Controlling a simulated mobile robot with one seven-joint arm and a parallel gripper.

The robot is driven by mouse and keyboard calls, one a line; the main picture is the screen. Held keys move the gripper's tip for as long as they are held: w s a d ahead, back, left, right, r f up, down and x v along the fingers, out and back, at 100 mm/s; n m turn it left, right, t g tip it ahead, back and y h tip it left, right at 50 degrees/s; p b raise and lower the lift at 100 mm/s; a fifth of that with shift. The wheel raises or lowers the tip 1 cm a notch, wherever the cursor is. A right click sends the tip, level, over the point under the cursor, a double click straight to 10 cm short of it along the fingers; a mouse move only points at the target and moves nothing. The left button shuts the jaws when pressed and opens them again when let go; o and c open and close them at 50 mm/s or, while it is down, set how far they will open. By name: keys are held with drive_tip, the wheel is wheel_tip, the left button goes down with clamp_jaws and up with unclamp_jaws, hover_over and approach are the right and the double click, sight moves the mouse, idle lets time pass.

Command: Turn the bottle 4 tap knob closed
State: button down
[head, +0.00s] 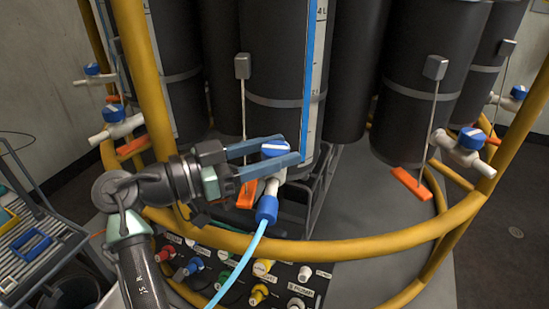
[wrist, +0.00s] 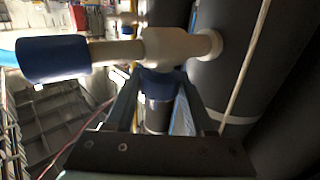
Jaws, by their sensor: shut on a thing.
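In the head view, my gripper (head: 275,151) is shut on the blue tap knob (head: 275,146) of the front middle bottle (head: 278,60), with one finger on each side. The knob's white stripe runs roughly along the fingers. The white tap body (head: 273,186) sits below, with a blue connector (head: 266,209) and a light blue hose (head: 240,262) on its outlet. In the wrist view, the knob (wrist: 158,84) shows between the fingers (wrist: 158,95), against the white tap body (wrist: 178,46); the blue connector (wrist: 52,59) is at the left. I see no bottle number.
Other taps with blue knobs stand at the left (head: 114,113) and right (head: 471,139). A yellow rail (head: 330,243) curves in front, and a yellow post (head: 142,75) rises beside my arm. An orange lever (head: 247,191) hangs close to my gripper. A panel of coloured plugs (head: 262,291) lies below.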

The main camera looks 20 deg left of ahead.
idle(0.3)
drive_tip(key=shift+c, duration=1.3)
unclamp_jaws()
drive_tip(key=v, duration=1.3)
drive_tip(key=shift+b, duration=0.35)
